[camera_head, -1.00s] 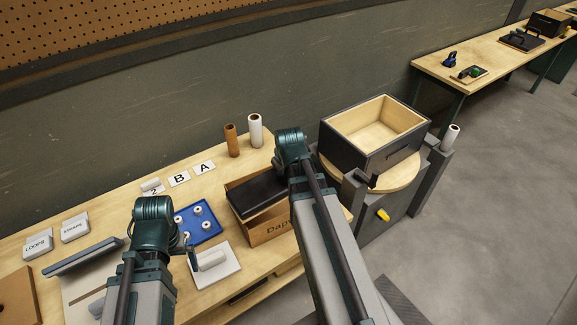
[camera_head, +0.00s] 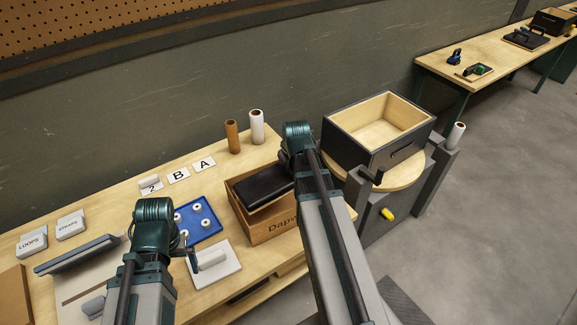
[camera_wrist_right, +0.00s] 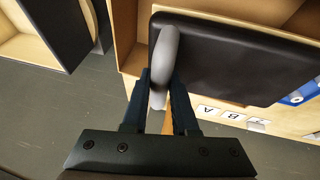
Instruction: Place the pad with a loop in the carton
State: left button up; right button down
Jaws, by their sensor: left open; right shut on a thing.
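The black pad (camera_head: 264,186) lies over the opening of the cardboard carton (camera_head: 270,229) with dark lettering on its front. It looks slightly tilted. I cannot tell how far it is inside. In the right wrist view the pad (camera_wrist_right: 230,60) has a grey loop (camera_wrist_right: 166,52) at its edge, and my right gripper (camera_wrist_right: 160,92) is shut on that loop. In the head view my right arm hides the right gripper and loop. My left gripper (camera_head: 189,252) is open, partly hidden by its wrist, near a white roll (camera_head: 211,258) on a white plate.
A blue tray (camera_head: 181,238) with white spools and cards marked 2, B and A lie left of the carton. Brown (camera_head: 232,136) and white (camera_head: 257,127) rolls stand behind it. A dark-sided wooden box (camera_head: 350,147) sits on a round stand to the right.

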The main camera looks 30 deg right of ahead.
jog(key=shift+f+b, duration=0.6)
jog(key=shift+b, duration=0.05)
jog(key=c, duration=0.7)
grip_release()
jog(key=shift+r, duration=0.2)
jog(key=shift+r+p, duration=0.55)
jog(key=shift+p, duration=0.2)
jog(key=p+v, duration=1)
jog(key=v, duration=0.2)
jog(key=shift+p, duration=0.4)
jog(key=shift+f, duration=0.1)
